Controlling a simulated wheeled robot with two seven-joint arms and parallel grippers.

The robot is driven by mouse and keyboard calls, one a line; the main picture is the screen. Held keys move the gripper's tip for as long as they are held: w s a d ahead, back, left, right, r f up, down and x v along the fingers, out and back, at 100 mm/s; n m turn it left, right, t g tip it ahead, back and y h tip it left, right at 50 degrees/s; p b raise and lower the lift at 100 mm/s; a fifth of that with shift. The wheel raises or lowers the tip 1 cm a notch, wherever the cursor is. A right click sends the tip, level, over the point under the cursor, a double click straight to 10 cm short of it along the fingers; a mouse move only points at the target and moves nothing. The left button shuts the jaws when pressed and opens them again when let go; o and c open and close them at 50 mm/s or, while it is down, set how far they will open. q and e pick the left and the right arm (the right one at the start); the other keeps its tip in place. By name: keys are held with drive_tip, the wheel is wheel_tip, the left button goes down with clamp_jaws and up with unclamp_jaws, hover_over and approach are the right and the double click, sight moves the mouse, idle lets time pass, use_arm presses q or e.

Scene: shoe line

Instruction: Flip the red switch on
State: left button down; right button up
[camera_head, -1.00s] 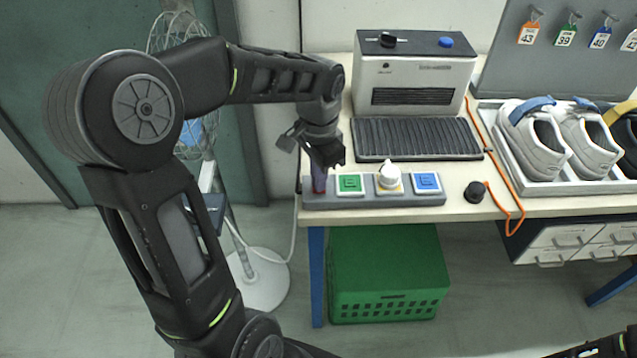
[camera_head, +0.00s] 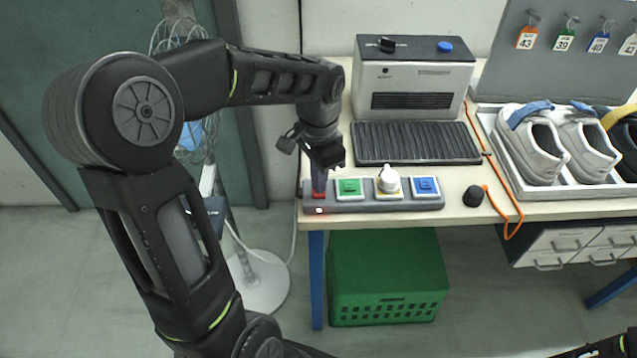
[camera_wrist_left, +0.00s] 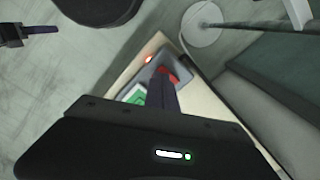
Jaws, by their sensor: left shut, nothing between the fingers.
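The red switch (camera_head: 319,194) sits at the left end of a grey control strip (camera_head: 360,208) on the table's front edge. A small red light (camera_head: 319,211) glows in front of it. My left gripper (camera_head: 319,184) is shut and empty, pointing down with its fingertips at the switch and hiding part of it. In the left wrist view the fingers (camera_wrist_left: 163,78) reach over the red switch (camera_wrist_left: 172,76), and the red light (camera_wrist_left: 149,60) is lit. I cannot tell whether the tips touch the switch.
Right of the switch are a green button (camera_head: 349,188), a white knob (camera_head: 388,180) and a blue button (camera_head: 426,186). A black ribbed mat (camera_head: 415,143) and a grey machine (camera_head: 415,80) stand behind. A tray of shoes (camera_head: 560,188) is at right, a green crate (camera_head: 388,280) below.

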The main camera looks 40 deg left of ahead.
use_arm(q)
drive_tip(key=shift+r+p, duration=1.8)
drive_tip(key=shift+r, duration=0.85)
